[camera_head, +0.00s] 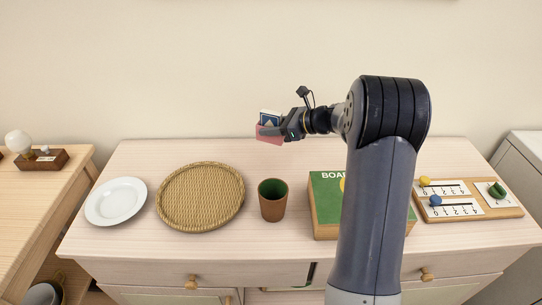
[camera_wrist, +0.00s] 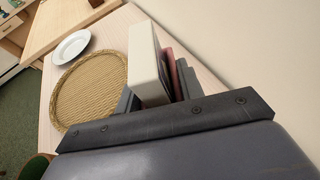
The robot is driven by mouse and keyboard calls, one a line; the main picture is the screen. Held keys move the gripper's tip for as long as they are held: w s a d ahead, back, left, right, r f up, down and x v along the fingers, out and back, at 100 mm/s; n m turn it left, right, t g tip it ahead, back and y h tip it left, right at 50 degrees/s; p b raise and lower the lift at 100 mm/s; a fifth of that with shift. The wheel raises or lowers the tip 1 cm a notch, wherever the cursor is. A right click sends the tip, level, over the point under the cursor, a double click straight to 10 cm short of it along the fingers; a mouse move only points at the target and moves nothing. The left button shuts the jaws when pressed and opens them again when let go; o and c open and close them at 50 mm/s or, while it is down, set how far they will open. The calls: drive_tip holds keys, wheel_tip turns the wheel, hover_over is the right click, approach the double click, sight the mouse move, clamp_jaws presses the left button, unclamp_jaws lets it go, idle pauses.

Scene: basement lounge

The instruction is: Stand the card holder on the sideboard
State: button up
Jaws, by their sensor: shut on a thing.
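The card holder (camera_head: 269,137) is a pink piece with a blue-faced card or deck (camera_head: 269,117) in it, held in the air above the back of the sideboard (camera_head: 150,155). My gripper (camera_head: 279,131) is shut on it. In the wrist view the pink part (camera_wrist: 171,62) and a white block-like part (camera_wrist: 146,62) show between my dark fingers. The holder's lower edge is apart from the sideboard top. The fingers hide part of it.
On the sideboard are a white plate (camera_head: 116,201), a woven tray (camera_head: 201,196), a brown cup with green inside (camera_head: 272,206), a green game box (camera_head: 325,192) and a wooden scoring board (camera_head: 465,211). The back strip behind the tray and cup is clear. A wall stands behind.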

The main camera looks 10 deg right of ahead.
wheel_tip(320, 180, down, 8)
drive_tip(key=shift+r, duration=0.1)
idle(0.4)
drive_tip(key=o, duration=1)
drive_tip(key=shift+f, duration=0.2)
drive_tip(key=shift+r, duration=0.1)
drive_tip(key=shift+d+r, duration=0.1)
drive_tip(key=shift+r, duration=0.05)
drive_tip(key=v, duration=1.1)
drive_tip(key=shift+s+d+r, duration=0.1)
drive_tip(key=shift+s+d, duration=0.15)
drive_tip(key=shift+d, duration=0.05)
